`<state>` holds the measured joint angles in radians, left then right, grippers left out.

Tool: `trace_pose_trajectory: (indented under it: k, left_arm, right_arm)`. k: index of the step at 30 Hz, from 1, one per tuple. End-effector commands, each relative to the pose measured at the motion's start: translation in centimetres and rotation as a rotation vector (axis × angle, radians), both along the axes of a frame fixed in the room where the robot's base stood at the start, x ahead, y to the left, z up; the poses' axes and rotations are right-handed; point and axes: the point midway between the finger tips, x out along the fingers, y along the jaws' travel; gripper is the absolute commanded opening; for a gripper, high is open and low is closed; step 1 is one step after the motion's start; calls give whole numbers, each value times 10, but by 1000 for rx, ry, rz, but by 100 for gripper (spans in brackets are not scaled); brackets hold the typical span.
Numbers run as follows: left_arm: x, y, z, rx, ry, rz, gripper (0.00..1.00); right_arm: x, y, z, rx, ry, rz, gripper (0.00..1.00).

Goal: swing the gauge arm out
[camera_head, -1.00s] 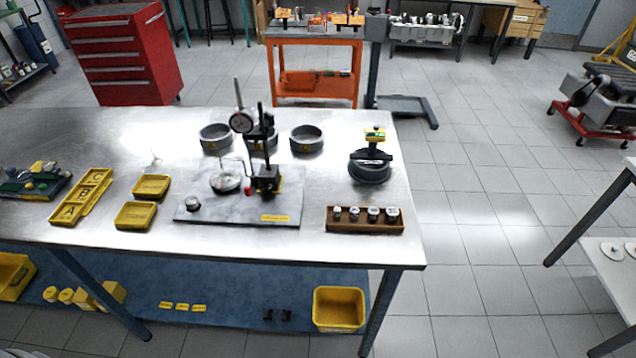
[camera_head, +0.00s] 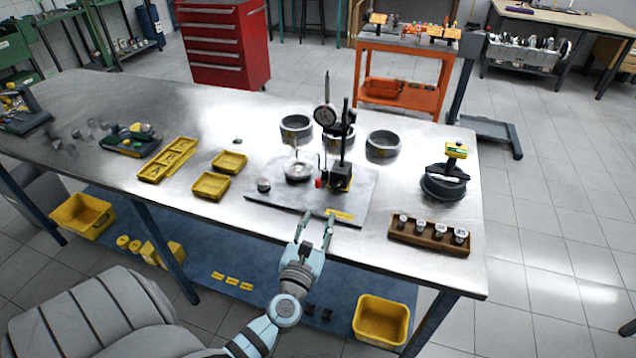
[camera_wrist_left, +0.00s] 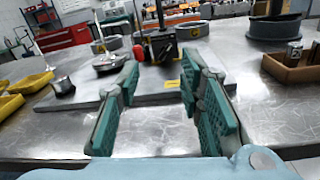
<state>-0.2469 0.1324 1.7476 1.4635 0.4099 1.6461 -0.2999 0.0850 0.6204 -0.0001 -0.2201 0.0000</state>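The gauge stand (camera_head: 341,160) is a black post on a black base with a red knob, standing on a grey surface plate (camera_head: 270,199). Its dial gauge (camera_head: 325,117) sits on an arm at the post's left, above a round metal part (camera_head: 298,171) on the plate. My left gripper (camera_head: 318,217) is open and empty at the front edge of the plate, short of the stand. In the left wrist view its green fingers (camera_wrist_left: 160,95) are spread apart, with the stand's base (camera_wrist_left: 163,45) beyond them. The gauge dial is out of the wrist view. My right gripper is not in view.
Three grey rings (camera_head: 382,145) stand behind the plate. A wooden rack (camera_head: 429,235) of small parts and a ring with a black tool (camera_head: 443,188) are at the right. Yellow trays (camera_head: 211,185) are at the left. Bare bench lies along the front edge.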

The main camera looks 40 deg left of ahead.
Motion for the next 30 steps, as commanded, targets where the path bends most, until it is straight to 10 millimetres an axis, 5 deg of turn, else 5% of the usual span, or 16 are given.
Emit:
trace_pose_trajectory:
  k: [5, 18, 30]
  left_arm:
    - [3, 31, -10, -173, -51, 121, 34]
    - [89, 77, -11, -166, -49, 118, 34]
    - [121, 94, -10, -167, -48, 117, 34]
  right_arm:
    - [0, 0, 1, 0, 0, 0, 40]
    - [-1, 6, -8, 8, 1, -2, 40]
    - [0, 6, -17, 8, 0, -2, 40]
